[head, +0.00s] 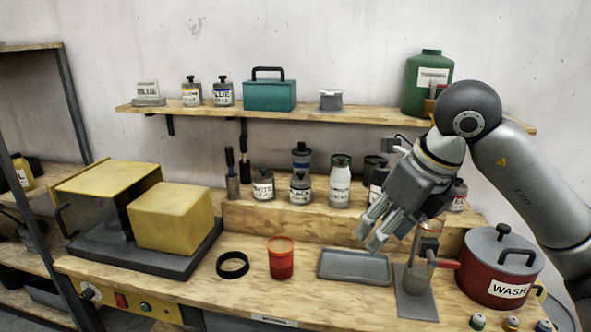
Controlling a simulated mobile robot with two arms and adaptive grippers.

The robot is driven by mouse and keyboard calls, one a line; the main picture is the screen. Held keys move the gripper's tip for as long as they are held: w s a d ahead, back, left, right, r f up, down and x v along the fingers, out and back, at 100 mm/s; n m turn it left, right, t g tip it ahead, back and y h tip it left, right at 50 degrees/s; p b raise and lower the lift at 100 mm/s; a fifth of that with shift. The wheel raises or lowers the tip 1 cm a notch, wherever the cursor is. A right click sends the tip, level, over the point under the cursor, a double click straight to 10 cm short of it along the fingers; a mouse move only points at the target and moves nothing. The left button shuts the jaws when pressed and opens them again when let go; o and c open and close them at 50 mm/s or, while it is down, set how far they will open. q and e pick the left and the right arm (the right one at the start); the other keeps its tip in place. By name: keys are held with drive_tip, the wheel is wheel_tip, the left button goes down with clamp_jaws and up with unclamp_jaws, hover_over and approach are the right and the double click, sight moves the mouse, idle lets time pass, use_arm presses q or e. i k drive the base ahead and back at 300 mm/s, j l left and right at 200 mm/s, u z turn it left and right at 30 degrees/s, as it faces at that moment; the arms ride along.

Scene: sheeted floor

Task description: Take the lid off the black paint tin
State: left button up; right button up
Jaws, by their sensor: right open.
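The black paint tin (300,190) is a small grey tin with a label reading "BLACK". It stands upright on the raised wooden step of the bench, between the white paint tin (263,187) and a pale bottle (340,184). Its dark lid (300,175) sits on top. My right gripper (369,241) comes in from the right, with its fingers apart and pointing down. It hangs above the grey tray, to the right of the black tin and apart from it. Nothing shows between its fingers. My left gripper is not in view.
In front lie a black ring (232,265), a red cup (281,260) and the grey tray (353,267). A red wash pot (499,267) stands right, beside a metal stand (417,288). A shelf (345,113) runs above.

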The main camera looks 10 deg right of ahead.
sight(300, 179)
drive_tip(key=i, duration=1.45)
